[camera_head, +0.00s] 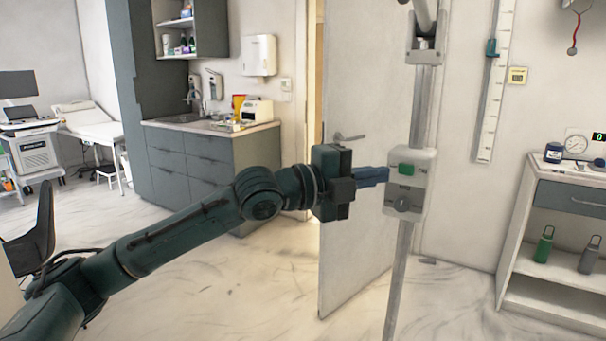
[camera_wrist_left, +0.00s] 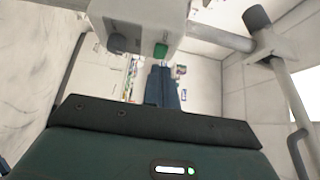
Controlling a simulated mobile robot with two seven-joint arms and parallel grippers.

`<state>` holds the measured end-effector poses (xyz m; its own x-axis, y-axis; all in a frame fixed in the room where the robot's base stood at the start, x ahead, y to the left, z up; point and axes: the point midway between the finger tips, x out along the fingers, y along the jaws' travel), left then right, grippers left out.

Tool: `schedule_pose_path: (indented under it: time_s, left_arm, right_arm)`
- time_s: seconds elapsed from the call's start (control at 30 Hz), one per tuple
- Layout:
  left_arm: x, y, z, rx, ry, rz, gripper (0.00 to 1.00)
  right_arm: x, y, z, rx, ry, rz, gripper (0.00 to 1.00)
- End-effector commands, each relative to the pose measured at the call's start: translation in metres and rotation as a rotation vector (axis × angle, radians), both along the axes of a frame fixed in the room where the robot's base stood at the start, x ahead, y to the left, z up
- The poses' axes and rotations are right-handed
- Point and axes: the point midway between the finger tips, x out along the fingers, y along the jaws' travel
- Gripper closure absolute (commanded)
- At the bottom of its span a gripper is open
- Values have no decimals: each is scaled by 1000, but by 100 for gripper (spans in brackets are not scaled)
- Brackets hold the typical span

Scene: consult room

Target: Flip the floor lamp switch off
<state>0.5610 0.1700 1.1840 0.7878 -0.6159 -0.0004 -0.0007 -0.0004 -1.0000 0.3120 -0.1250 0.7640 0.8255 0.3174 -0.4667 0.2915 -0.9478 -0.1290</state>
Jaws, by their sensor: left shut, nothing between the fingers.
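The floor lamp's grey pole (camera_head: 397,285) stands upright at centre right. Its pale switch box (camera_head: 418,155) carries a green rocker switch (camera_head: 406,169) above a dark round knob (camera_head: 403,204). My left gripper (camera_head: 386,175) is shut and empty, its blue fingers pointing at the box's left edge, level with the green switch. I cannot tell whether they touch it. In the left wrist view, the shut fingers (camera_wrist_left: 162,72) lie just below the green switch (camera_wrist_left: 160,50), with the knob (camera_wrist_left: 118,43) to its left. My right gripper is not in view.
A grey-white door (camera_head: 360,90) stands behind the lamp. A white shelf unit (camera_head: 518,235) with bottles is at the right. A sink counter (camera_head: 215,160) and a dark chair (camera_head: 38,235) are at the left. The floor between is clear.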

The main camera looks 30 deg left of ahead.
Motion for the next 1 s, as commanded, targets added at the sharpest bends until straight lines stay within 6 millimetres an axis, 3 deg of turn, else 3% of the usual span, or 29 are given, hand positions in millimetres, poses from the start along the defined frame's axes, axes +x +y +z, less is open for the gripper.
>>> schedule_pose_path:
  time_s: [0.4,1.0]
  left_arm:
    - [-43,65,0,3,1,6,100]
    - [-56,82,0,-1,0,-1,100]
  right_arm:
    - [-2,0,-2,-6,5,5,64]
    - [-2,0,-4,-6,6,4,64]
